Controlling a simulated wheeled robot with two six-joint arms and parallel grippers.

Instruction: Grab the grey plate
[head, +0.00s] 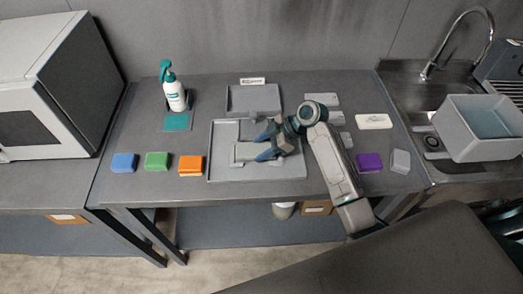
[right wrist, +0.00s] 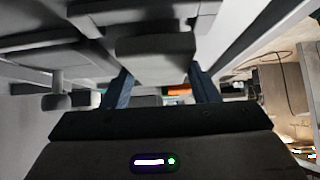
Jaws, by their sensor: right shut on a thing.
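My right gripper (head: 265,145) reaches over the large grey tray (head: 258,174) in the middle of the table. Its blue fingers are shut on a small light grey plate (head: 243,152), which sticks out to the left of them. In the right wrist view, the gripper (right wrist: 161,85) has a grey block-like part (right wrist: 155,50) of the plate between its two fingers. The hand hides part of the plate, and I cannot tell whether the plate touches the tray. My left gripper is not in view.
Blue (head: 124,162), green (head: 157,161) and orange (head: 191,165) blocks stand left of the tray. A spray bottle (head: 174,95) is behind them. A smaller grey tray (head: 238,103) lies at the back. Purple (head: 369,162) and grey (head: 400,161) blocks lie right of my arm.

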